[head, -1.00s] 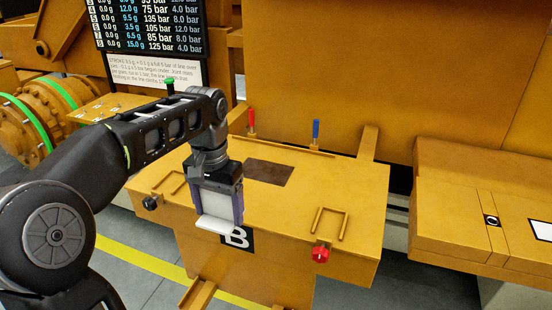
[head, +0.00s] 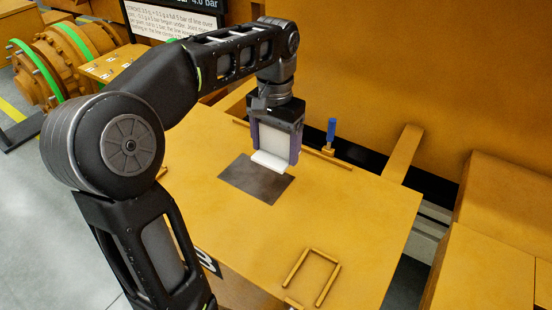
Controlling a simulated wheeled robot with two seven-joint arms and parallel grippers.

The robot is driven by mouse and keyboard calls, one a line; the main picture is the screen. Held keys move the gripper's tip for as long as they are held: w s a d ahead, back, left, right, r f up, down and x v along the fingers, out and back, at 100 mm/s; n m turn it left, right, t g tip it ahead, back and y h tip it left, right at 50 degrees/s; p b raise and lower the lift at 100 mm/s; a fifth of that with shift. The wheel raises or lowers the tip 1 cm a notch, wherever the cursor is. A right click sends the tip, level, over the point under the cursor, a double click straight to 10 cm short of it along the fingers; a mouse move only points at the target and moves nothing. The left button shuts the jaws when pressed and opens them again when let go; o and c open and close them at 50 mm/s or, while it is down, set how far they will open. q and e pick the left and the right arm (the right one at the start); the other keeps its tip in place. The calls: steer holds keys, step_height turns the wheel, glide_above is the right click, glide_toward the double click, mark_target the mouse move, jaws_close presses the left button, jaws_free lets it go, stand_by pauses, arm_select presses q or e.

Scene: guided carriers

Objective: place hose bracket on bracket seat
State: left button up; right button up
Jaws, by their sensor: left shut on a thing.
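My left gripper (head: 276,158) points down and is shut on a pale, L-shaped piece, the hose bracket (head: 268,162). Its white foot juts out below the fingers toward the camera. A dark rectangular patch (head: 252,182), which looks like the bracket seat, lies flat on the yellow bench top. The bracket's foot overlaps the far right edge of the patch in the picture. I cannot tell whether it touches the surface. My right gripper is not in view.
A blue-handled pin (head: 331,131) stands behind the gripper, along a low rail. A U-shaped yellow rail (head: 314,275) lies at the front right of the bench top (head: 350,215). The top between is clear. A big yellow wall (head: 400,80) rises behind.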

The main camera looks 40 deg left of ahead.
arm_select(q)
steer(key=shift+s+r, duration=0.2)
steer(key=shift+f, duration=0.4)
glide_above(275, 188)
step_height(275, 188, down, 6)
steer(key=shift+r, duration=0.2)
step_height(275, 188, down, 4)
steer(key=shift+r+p, duration=0.25)
steer(key=shift+p, duration=0.3)
steer(key=shift+f, duration=0.1)
